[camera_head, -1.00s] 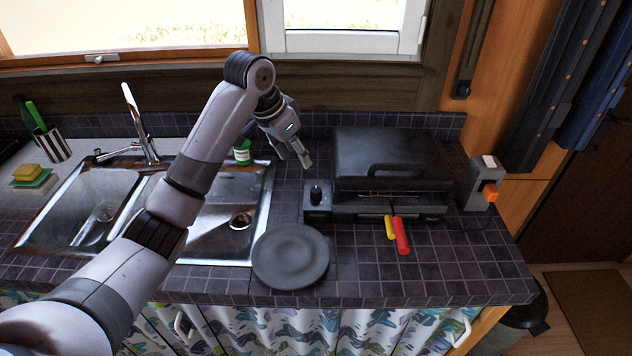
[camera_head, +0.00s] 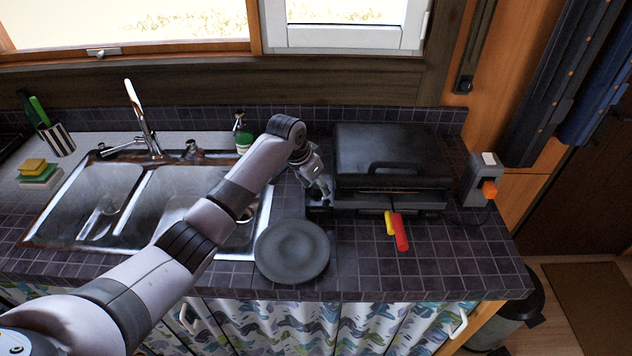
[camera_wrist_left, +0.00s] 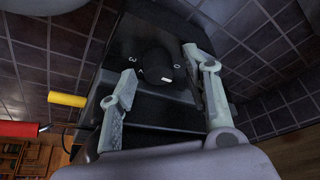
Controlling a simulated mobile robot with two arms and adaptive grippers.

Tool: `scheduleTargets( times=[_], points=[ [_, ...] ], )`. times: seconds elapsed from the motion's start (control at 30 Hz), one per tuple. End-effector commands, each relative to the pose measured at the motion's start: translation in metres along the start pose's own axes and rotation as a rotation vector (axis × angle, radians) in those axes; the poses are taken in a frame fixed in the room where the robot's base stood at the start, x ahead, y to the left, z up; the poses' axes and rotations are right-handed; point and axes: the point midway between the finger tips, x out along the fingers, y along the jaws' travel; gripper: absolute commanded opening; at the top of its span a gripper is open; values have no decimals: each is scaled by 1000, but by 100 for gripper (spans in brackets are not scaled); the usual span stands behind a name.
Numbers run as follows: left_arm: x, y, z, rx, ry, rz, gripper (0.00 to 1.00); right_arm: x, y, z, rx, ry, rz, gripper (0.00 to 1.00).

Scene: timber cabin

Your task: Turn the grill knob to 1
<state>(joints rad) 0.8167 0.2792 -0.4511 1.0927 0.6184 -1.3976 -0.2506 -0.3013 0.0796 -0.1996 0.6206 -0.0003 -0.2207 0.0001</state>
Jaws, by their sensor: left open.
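The black contact grill (camera_head: 385,165) stands on the tiled counter with its lid down. Its control block is at the grill's left side, mostly hidden by my gripper in the head view. In the left wrist view the round black knob (camera_wrist_left: 158,66) with a white mark shows on the block, with a small numeral beside it. My left gripper (camera_head: 322,192) is at the knob. In the left wrist view its two fingers (camera_wrist_left: 160,85) are apart, one to each side of the knob; I cannot tell whether they touch it. My right gripper is not in view.
A dark plate (camera_head: 292,251) lies just in front of the control block. A red handle (camera_head: 401,232) and a yellow handle (camera_head: 389,222) stick out at the grill's front. A double sink (camera_head: 190,210) is to the left, a green bottle (camera_head: 243,135) behind it.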

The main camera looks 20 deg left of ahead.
Motion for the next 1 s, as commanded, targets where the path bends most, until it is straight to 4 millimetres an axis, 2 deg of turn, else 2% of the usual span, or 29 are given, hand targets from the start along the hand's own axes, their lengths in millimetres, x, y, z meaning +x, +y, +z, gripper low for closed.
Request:
scheduleTargets(
  times=[0.17,0.83,1.0],
  points=[
    [0,0,0,0,0,0,45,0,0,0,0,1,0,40],
    [-1,0,0,-1,0,-1,0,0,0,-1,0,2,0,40],
    [-1,-1,0,4,-1,1,0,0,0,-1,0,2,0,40]
  ],
)
